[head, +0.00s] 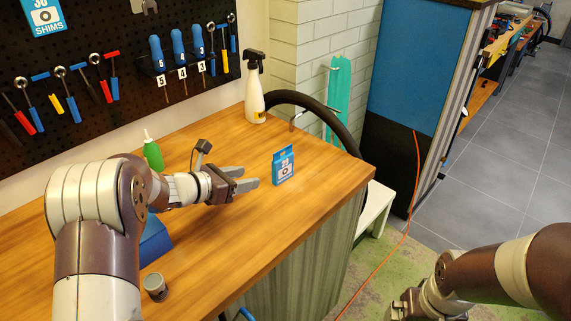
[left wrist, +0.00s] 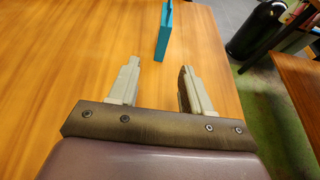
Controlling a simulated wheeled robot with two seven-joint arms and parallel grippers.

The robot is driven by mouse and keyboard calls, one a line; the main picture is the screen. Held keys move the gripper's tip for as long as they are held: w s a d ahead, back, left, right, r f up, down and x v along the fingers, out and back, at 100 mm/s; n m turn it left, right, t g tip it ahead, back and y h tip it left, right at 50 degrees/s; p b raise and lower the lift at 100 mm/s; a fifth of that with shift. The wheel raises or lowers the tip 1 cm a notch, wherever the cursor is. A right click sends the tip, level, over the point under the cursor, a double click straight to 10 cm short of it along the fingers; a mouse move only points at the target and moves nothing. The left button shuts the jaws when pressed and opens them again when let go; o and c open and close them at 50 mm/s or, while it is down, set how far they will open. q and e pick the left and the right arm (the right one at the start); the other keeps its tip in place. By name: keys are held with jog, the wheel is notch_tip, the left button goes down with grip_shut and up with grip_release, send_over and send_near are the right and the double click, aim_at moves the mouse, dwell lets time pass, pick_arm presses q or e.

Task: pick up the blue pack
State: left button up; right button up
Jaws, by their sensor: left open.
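The blue pack (head: 283,166) is a small flat box with a white label and stands upright on the wooden workbench (head: 320,185). In the left wrist view the blue pack (left wrist: 164,32) shows edge-on, beyond and between the fingertips. My left gripper (head: 249,177) is open and empty just to the left of the pack, its fingers pointing at it and apart from it. It also shows open in the left wrist view (left wrist: 159,67). My right gripper (head: 402,306) is at the bottom edge, off the bench and partly cut off; its jaws are unclear.
A green bottle (head: 153,152) stands behind my left arm, and a white spray bottle (head: 255,90) stands at the back by a black hose (head: 330,120). A blue object (head: 154,245) and a small grey cylinder (head: 155,286) are near the front. Bench around the pack is clear.

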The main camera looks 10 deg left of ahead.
aim_at(273, 172)
pick_arm(q)
jog(key=p+x, duration=0.1)
jog(key=x, duration=0.8)
jog(key=shift+w+d, duration=0.25)
jog(key=shift+d, duration=0.2)
jog(key=shift+a, duration=0.1)
grip_shut()
